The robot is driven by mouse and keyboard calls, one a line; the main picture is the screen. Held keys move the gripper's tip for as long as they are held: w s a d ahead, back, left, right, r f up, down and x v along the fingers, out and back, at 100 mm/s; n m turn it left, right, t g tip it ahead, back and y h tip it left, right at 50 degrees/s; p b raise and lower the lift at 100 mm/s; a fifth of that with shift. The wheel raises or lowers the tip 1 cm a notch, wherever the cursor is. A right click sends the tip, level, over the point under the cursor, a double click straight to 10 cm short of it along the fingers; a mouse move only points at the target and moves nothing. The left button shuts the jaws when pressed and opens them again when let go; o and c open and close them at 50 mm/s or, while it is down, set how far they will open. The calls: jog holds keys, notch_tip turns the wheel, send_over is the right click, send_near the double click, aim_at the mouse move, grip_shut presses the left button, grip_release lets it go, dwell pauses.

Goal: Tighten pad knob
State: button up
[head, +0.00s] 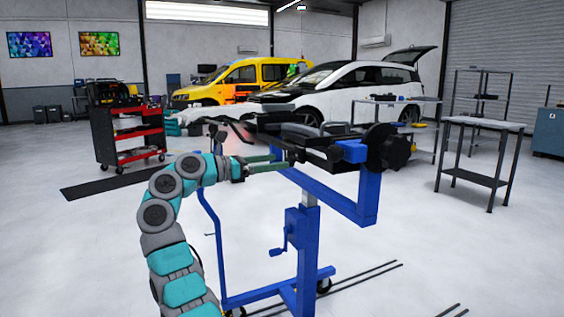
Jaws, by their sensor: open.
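A blue wheeled stand (365,195) in the middle carries a dark clamp assembly with black pads (306,131) on top. My teal and grey arm reaches in from the lower left. My gripper (284,161) points right, with its two green fingers apart, at the left underside of the clamp assembly. A small dark part (294,154) shows by the fingertips; I cannot tell whether it is the pad knob or whether the fingers touch it. A large round black part (388,148) sits at the right end of the assembly.
A red tool cart (127,132) stands at the left behind my arm. A grey metal table (480,124) stands at the right. A yellow van (245,80) and a white car (372,85) are at the back. The floor around the stand is mostly clear.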

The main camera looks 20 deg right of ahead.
jog(key=shift+s+a, duration=0.1)
jog(key=shift+a, duration=2)
